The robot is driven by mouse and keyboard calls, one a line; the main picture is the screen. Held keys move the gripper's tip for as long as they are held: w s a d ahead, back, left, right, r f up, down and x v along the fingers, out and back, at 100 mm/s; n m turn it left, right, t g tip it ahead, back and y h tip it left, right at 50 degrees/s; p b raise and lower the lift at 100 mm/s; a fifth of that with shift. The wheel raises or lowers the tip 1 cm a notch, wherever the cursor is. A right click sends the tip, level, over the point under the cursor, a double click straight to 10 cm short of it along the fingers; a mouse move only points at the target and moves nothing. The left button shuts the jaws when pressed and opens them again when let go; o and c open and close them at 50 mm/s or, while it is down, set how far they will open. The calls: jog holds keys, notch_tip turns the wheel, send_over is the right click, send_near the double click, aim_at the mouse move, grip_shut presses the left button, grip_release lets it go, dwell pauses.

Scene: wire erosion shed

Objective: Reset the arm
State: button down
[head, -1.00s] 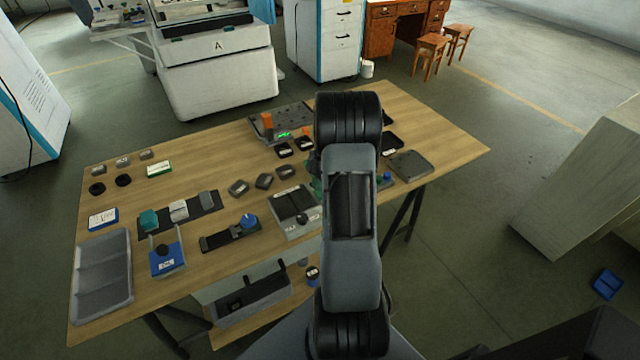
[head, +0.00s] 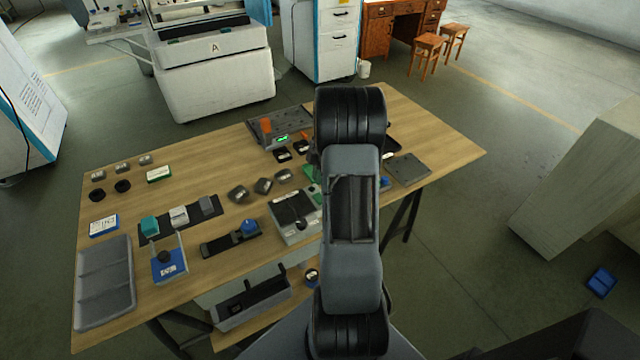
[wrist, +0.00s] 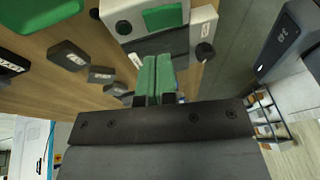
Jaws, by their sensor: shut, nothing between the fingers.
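My gripper (wrist: 158,78) shows in the wrist view with its two green fingers together and nothing between them. It points over the wooden table (wrist: 60,105), close to a grey block with a green top (wrist: 162,18). I cannot tell the exact gap to that block. In the head view my arm (head: 351,270) rises in the middle of the picture and reaches away over the table's right part. It hides the gripper and part of the table there.
The table (head: 430,130) holds a grey tray (head: 105,283), a blue-fronted holder (head: 168,262), a dark plate with an orange part (head: 290,122) and several small dark blocks. Its far right corner is bare. A white machine (head: 215,80) and a cabinet (head: 320,40) stand behind.

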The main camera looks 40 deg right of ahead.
jog(key=v, duration=0.8)
jog(key=shift+w+d, duration=0.2)
jog(key=shift+w, duration=0.1)
jog(key=shift+r, duration=0.1)
jog(key=s+a+r+m+t+h, duration=0.1)
jog(key=s+a+m, duration=0.3)
jog(key=a, duration=0.5)
jog(key=s+a+r+m+t+h, duration=0.1)
jog(key=s+a+m, duration=0.3)
jog(key=a, duration=0.5)
jog(key=s+a+r+m+t+h, duration=0.1)
jog(key=s+a+r+m+t, duration=0.1)
jog(key=a+m, duration=0.5)
jog(key=shift+s+a+r+t, duration=0.3)
jog(key=shift+s+a+r, duration=0.4)
jog(key=shift+s+a, duration=0.65)
